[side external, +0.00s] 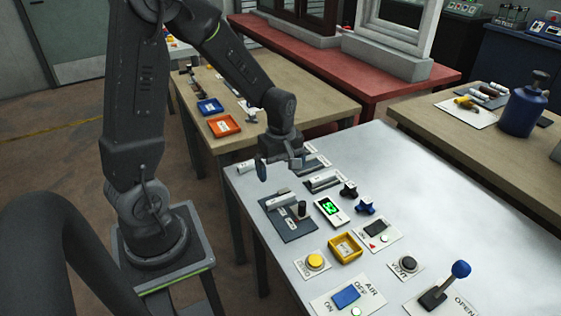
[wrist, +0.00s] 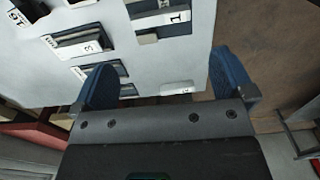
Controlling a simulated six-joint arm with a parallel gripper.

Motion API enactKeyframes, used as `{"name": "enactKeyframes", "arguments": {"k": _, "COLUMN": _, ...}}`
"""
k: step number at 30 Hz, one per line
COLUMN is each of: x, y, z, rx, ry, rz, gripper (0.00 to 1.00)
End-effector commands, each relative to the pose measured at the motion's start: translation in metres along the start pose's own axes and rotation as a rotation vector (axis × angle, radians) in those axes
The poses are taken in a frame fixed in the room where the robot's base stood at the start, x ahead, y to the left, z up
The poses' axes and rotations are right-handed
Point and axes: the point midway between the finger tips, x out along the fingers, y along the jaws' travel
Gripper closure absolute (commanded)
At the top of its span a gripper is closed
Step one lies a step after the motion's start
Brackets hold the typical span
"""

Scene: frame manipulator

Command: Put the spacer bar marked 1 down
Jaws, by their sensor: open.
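The spacer bar marked 1 (wrist: 160,18) lies at the top of the wrist view, on a dark plate near the table edge. In the side view I take it to be the pale bar (side external: 277,201) on the dark plate (side external: 290,228), below and in front of my gripper. My gripper (side external: 279,168) hangs over the near left corner of the pale table. In the wrist view my gripper (wrist: 160,78) has its two blue fingers wide apart, with nothing between them. The bar is apart from the fingers.
A bar marked 3 (wrist: 82,43) lies beside it on the pale table (side external: 400,165). An upright dark post (side external: 302,209) stands on the dark plate.

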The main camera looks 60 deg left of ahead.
Motion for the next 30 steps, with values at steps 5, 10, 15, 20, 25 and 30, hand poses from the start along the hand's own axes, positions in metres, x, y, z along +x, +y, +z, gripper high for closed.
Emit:
{"name": "enactKeyframes", "arguments": {"k": 5, "x": -0.016, "y": 0.0, "z": 0.001, "rx": 0.012, "ry": 0.002, "rz": 0.005, "gripper": 0.0}}
{"name": "enactKeyframes", "arguments": {"k": 10, "x": -0.049, "y": -0.006, "z": 0.018, "rx": 0.201, "ry": 0.028, "rz": 0.066, "gripper": 0.0}}
{"name": "enactKeyframes", "arguments": {"k": 15, "x": -0.104, "y": -0.029, "z": 0.053, "rx": 0.609, "ry": 0.101, "rz": 0.181, "gripper": 0.0}}
{"name": "enactKeyframes", "arguments": {"k": 20, "x": -0.145, "y": -0.063, "z": 0.083, "rx": 1.011, "ry": 0.201, "rz": 0.28, "gripper": 0.0}}
{"name": "enactKeyframes", "arguments": {"k": 25, "x": -0.169, "y": -0.097, "z": 0.104, "rx": 1.343, "ry": 0.311, "rz": 0.353, "gripper": 0.0}}
{"name": "enactKeyframes", "arguments": {"k": 30, "x": -0.177, "y": -0.114, "z": 0.112, "rx": 1.51, "ry": 0.373, "rz": 0.382, "gripper": 0.0}}
